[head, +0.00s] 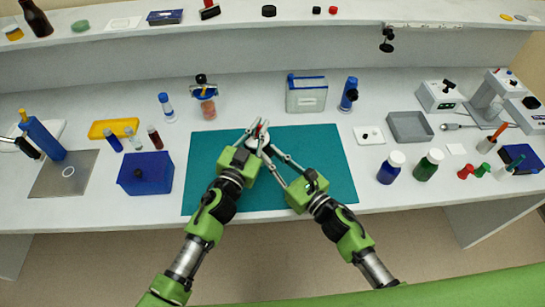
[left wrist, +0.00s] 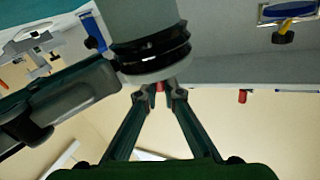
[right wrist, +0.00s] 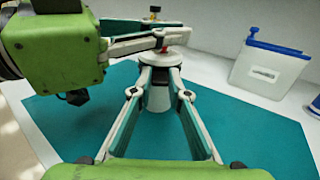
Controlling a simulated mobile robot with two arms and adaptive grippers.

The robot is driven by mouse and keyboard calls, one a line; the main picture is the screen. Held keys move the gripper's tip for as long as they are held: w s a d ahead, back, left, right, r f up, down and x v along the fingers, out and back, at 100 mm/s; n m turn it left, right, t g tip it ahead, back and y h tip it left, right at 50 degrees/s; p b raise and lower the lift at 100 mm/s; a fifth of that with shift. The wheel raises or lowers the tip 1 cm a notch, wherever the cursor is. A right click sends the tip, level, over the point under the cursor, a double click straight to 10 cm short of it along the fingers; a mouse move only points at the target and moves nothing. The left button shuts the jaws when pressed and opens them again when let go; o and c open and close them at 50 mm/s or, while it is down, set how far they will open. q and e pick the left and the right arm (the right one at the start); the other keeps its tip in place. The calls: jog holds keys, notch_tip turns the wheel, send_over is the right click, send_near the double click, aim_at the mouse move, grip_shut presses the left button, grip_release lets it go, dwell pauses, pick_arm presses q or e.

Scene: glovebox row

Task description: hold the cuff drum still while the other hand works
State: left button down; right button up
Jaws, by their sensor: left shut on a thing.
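The cuff drum (right wrist: 158,98) is a pale grey cylinder standing on the teal mat. In the left wrist view the drum (left wrist: 145,25) shows upside down, with black rings near its top. My left gripper (head: 256,133) is at the drum's top. In the left wrist view its fingertips (left wrist: 164,91) are shut on a small red part (left wrist: 161,85) there. My right gripper (right wrist: 161,76) has its fingers on either side of the drum's upper part. One of its fingers lies close along the drum in the left wrist view. Whether both fingers press on it is hidden.
The teal mat (head: 320,165) is mostly clear around the grippers. A clear box with a blue lid (head: 306,95) and a blue bottle (head: 348,94) stand behind it. A dark blue box (head: 146,174) is to the left, and blue and green bottles (head: 428,166) are to the right.

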pick_arm(q)
jog(key=shift+f, duration=0.15)
pick_arm(e)
jog(key=shift+o, duration=1.4)
jog(key=shift+r, duration=0.25)
jog(key=shift+f, duration=0.1)
jog(key=shift+s, duration=0.1)
jog(key=shift+s+d, duration=0.2)
jog(key=shift+s, duration=0.1)
jog(key=v, duration=1.1)
jog(key=shift+d, duration=0.1)
pick_arm(q)
jog(key=c, duration=1.5)
grip_release()
jog(key=shift+o, duration=0.2)
